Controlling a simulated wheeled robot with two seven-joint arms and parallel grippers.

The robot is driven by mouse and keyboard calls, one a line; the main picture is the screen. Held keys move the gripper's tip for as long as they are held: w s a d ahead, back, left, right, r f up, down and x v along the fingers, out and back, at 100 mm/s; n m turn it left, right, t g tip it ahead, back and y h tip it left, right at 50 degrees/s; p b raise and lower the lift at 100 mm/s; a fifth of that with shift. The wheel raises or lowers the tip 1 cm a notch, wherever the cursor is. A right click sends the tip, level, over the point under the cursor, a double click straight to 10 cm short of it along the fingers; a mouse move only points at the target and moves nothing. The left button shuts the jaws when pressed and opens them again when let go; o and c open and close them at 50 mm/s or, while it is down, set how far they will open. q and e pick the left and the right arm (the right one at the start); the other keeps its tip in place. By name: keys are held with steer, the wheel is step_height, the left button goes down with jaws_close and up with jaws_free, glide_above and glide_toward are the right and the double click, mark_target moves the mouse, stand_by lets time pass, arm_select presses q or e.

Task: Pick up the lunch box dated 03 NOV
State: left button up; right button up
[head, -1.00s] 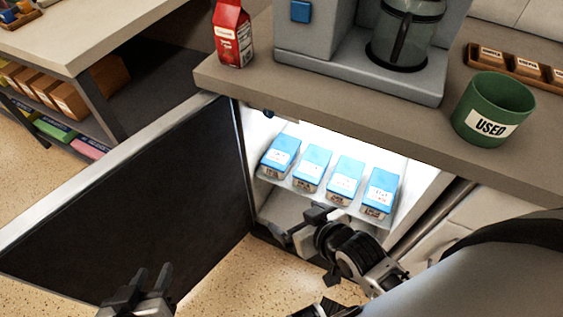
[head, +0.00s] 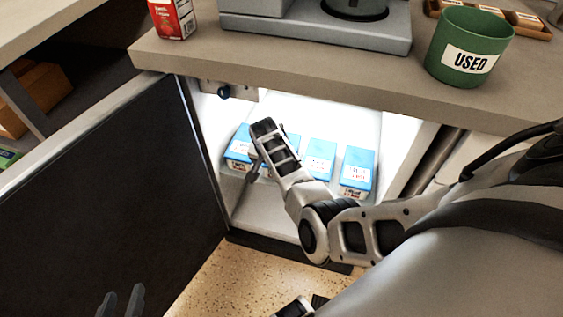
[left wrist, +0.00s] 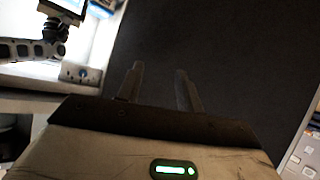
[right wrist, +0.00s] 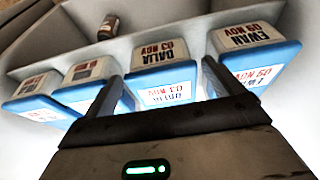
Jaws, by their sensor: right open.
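A lunch box (right wrist: 160,72) with a blue lid reads DALIA 03 NOV in the right wrist view, where the labels are upside down. My right gripper (right wrist: 162,75) is open, its fingers apart on either side of that box's near end; I cannot tell whether they touch it. A lunch box marked EWAN 09 NOV (right wrist: 250,50) stands to its right there. Two more boxes stand to its left, their dates unclear. In the head view my right gripper (head: 264,158) hides most of the second box from the left. My left gripper (head: 121,300) is open and empty, low left.
The boxes stand in a row in a lit cabinet under the counter (head: 330,95). Its dark door (head: 110,190) stands open at left. A green USED pot (head: 468,45), a coffee machine and a red carton (head: 172,18) are on the counter.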

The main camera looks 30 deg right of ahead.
steer(key=w+d+b, duration=0.1)
steer(key=d+b, duration=0.1)
steer(key=w+d+b, duration=0.2)
steer(key=shift+w+d, duration=0.1)
steer(key=shift+w, duration=0.2)
arm_select(q)
step_height(320, 180, down, 12)
steer(key=w+d+r+g+b, duration=0.1)
steer(key=d+g+b, duration=0.1)
steer(key=d, duration=0.1)
arm_select(e)
steer(key=shift+w+d+f, duration=0.35)
steer(key=shift+d+f, duration=0.05)
steer(key=shift+f, duration=0.15)
steer(key=b+x, duration=0.3)
steer(key=b, duration=0.2)
steer(key=shift+f, duration=0.35)
steer(key=shift+w+d+f, duration=0.1)
arm_select(q)
steer(key=r+t+h, duration=0.1)
steer(key=d+r+t, duration=0.1)
steer(key=r+h, duration=0.1)
steer(key=shift+w+d+r+m+t+h, duration=0.2)
steer(key=shift+w+r+m+t+h, duration=0.1)
steer(key=shift+w+r+m+t, duration=0.1)
arm_select(e)
steer(key=c, duration=1)
